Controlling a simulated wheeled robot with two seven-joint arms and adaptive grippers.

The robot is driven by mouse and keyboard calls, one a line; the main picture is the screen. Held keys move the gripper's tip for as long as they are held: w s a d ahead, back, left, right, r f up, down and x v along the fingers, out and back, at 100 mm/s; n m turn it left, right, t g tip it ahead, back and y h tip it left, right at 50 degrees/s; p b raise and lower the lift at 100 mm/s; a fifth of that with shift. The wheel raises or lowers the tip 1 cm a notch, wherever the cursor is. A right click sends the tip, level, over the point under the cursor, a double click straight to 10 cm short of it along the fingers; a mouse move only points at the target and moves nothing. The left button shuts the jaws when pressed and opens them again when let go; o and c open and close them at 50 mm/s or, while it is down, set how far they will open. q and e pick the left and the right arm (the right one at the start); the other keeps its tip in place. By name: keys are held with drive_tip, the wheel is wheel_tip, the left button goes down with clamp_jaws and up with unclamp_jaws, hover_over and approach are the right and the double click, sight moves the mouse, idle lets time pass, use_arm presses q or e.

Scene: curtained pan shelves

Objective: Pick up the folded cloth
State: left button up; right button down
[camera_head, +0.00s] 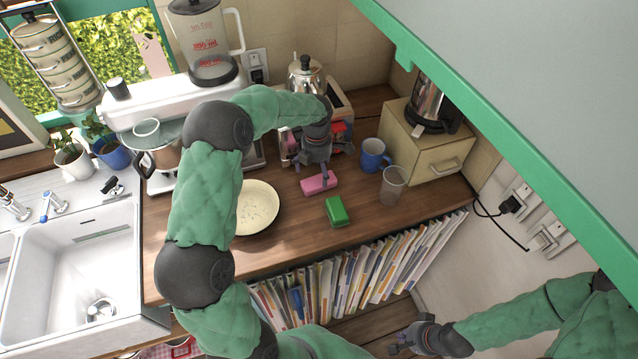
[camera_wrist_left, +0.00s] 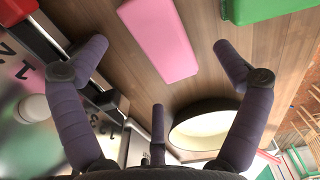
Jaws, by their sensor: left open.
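A pink folded block-like cloth (camera_head: 319,182) lies flat on the wooden counter, just in front of the appliance. A similar green block (camera_head: 336,211) lies to its right and nearer; I cannot tell if it is cloth or sponge. My left gripper (camera_head: 312,170) is open just above and behind the pink cloth. In the left wrist view, the pink cloth (camera_wrist_left: 160,38) shows beyond and between the spread fingers of the left gripper (camera_wrist_left: 160,48), with nothing held. My right gripper (camera_head: 398,343) is low at the bottom right, away from the counter; its opening is unclear.
A cream bowl (camera_head: 257,206) sits left of the cloth. A blue mug (camera_head: 373,155) and a clear glass (camera_head: 392,185) stand to its right, beside a beige drawer box (camera_head: 428,145). A numbered appliance (camera_wrist_left: 32,105) is close to the left fingers. Books (camera_head: 345,265) fill the shelf below.

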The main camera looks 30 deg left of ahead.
sight(318, 178)
use_arm(q)
drive_tip(key=f, duration=0.5)
drive_tip(key=shift+w, duration=0.2)
drive_tip(key=c, duration=1.2)
